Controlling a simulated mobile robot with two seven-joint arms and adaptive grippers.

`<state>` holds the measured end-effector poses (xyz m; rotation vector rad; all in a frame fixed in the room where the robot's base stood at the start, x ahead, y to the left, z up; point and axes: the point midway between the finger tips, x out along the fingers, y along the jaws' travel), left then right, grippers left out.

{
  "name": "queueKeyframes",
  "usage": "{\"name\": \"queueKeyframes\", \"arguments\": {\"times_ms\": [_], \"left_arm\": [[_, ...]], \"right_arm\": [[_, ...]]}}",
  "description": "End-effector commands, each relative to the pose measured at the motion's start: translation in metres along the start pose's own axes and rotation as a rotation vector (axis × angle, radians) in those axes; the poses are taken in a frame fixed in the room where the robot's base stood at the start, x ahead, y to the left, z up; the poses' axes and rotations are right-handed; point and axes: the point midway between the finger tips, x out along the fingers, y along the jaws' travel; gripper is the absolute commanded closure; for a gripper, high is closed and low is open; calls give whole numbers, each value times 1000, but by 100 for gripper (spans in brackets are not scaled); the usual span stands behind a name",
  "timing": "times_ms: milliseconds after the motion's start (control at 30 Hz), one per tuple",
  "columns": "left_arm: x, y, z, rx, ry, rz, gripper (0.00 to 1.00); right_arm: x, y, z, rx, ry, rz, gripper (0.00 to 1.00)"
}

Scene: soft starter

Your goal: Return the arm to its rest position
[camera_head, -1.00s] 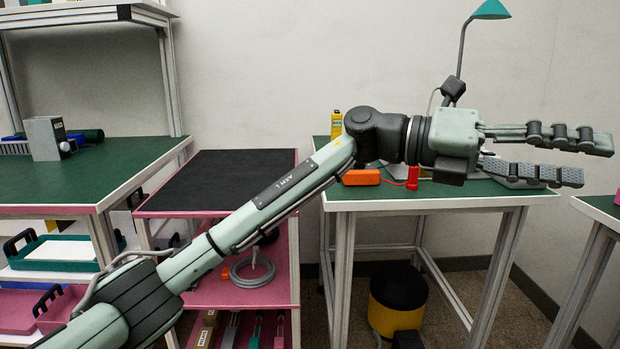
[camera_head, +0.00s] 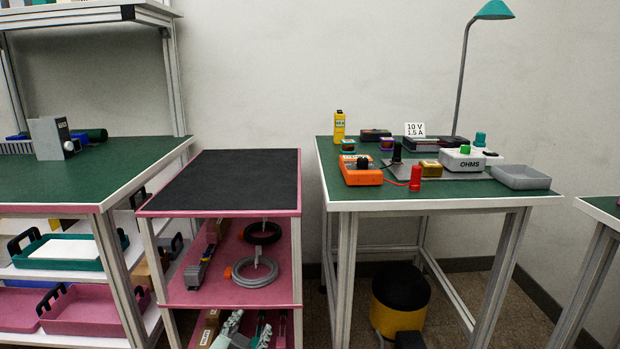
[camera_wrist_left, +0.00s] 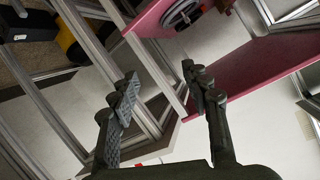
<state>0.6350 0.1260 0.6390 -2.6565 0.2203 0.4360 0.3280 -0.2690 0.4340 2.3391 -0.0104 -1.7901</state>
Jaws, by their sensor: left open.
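My left gripper (camera_head: 247,332) shows only in part at the bottom edge of the head view, low in front of the pink shelf cart (camera_head: 301,230). The rest of my left arm is out of that view. In the left wrist view, the two dark fingers of my left gripper (camera_wrist_left: 160,88) stand apart with nothing between them. Behind them are metal frame legs and a pink shelf (camera_wrist_left: 245,75). My right gripper is not in view.
The right bench (camera_head: 440,202) carries an orange meter (camera_head: 360,178), a white OHMS box (camera_head: 462,160), a grey tray (camera_head: 521,177) and a lamp (camera_head: 494,10). The cart's black top (camera_head: 235,180) is bare.

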Motion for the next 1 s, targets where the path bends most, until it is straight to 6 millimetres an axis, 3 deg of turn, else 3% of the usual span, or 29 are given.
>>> {"name": "queueKeyframes", "arguments": {"times_ms": [33, 200, 300, 433, 500, 633, 1000], "left_arm": [[-12, 1, 40, -30, -94, 9, 52], [-68, 6, 158, -125, -408, 40, 52], [-112, 11, 218, -175, -586, 60, 52], [-169, 16, 276, -223, -781, 81, 52], [-194, 18, 296, -242, -859, 91, 52], [-223, 21, 316, -262, -946, 102, 52], [-231, 21, 321, -266, -970, 105, 52]], "right_arm": [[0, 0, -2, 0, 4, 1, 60], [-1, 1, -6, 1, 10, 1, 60], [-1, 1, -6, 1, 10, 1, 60], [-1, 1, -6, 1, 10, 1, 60], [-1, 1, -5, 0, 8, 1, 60], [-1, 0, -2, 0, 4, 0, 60], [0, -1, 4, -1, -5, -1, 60]]}}
